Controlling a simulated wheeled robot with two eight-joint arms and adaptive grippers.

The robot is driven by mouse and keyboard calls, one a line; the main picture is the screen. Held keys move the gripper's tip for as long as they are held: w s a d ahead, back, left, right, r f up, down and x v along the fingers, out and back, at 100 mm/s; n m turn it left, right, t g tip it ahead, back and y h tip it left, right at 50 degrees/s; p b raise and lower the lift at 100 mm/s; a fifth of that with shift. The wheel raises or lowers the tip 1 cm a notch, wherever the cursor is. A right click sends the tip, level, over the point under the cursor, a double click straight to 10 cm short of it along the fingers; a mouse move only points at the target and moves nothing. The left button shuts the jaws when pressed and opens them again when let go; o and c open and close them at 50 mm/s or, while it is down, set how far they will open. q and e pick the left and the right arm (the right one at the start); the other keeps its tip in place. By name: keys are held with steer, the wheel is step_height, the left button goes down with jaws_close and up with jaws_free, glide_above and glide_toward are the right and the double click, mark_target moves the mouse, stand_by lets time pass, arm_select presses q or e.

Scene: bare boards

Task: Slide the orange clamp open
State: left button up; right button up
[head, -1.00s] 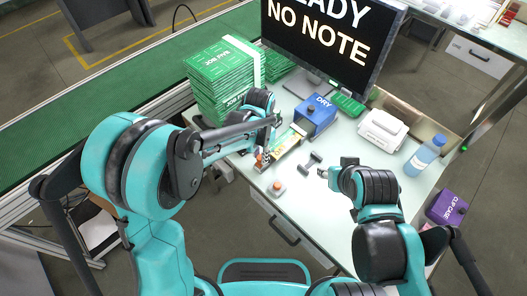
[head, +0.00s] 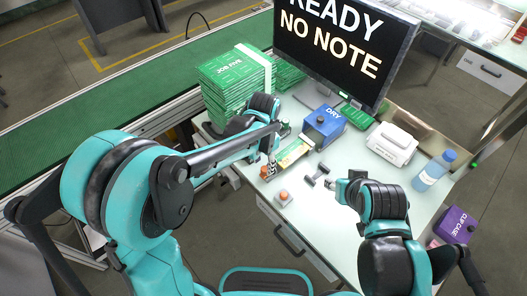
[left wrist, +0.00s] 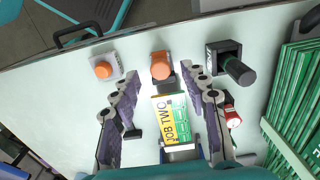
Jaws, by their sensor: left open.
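The orange clamp (head: 266,172) sits at the near end of a narrow fixture on the pale table. In the left wrist view, its orange block and round knob (left wrist: 162,68) show between my left gripper's fingertips. A green board with a yellow "JOB TWO" label (left wrist: 172,120) lies in line behind it, between the fingers. My left gripper (left wrist: 158,76) is open, with one finger on each side; I cannot tell whether either touches the clamp. In the head view, the left gripper (head: 272,161) is over the clamp end. My right gripper (head: 337,190) hovers over the table; its fingers are too small to read.
A blue DRY box (head: 324,125) stands behind the fixture. Green stacks (head: 232,82), a monitor (head: 343,45), a white case (head: 391,143) and a bottle (head: 433,171) surround it.

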mark_target(263, 170)
arm_select(q)
step_height(263, 170, up, 9)
stand_by(0.3)
steer(key=shift+r, duration=0.1)
steer(key=s+a+r+n+t, duration=0.1)
steer(key=s+a+n+t, duration=0.6)
steer(key=s+a, duration=0.5)
steer(key=a+n, duration=0.2)
steer(key=a, duration=0.1)
